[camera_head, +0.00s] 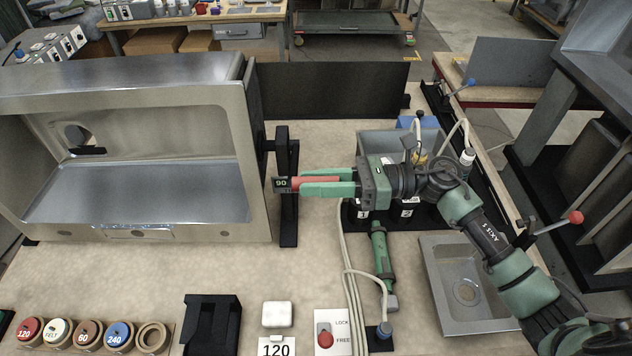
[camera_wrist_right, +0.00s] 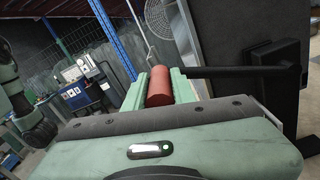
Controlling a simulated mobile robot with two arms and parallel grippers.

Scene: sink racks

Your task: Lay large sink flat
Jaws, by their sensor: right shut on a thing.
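The large sink (camera_head: 232,150) stands up on its edge at the left in the head view, its bowl opening facing me and its drain hole in the back wall. A black pivot stand (camera_head: 287,190) is at its right side, with a small "90" marker. My right gripper (camera_head: 305,186) is shut on a red handle (camera_head: 320,181) beside this stand. In the wrist view the red handle (camera_wrist_right: 159,86) lies between the green fingers, with the black stand (camera_wrist_right: 270,85) and a grey sink side (camera_wrist_right: 220,35) to the right. My left gripper is not in view.
A small sink (camera_head: 455,270) lies at the right. Hoses (camera_head: 350,260) and a green tool (camera_head: 382,255) lie below my right arm. Along the front are labelled discs (camera_head: 88,333), a black holder (camera_head: 212,322), a "120" card (camera_head: 276,347) and a LOCK/FREE plate (camera_head: 333,325). The table's middle-left front is clear.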

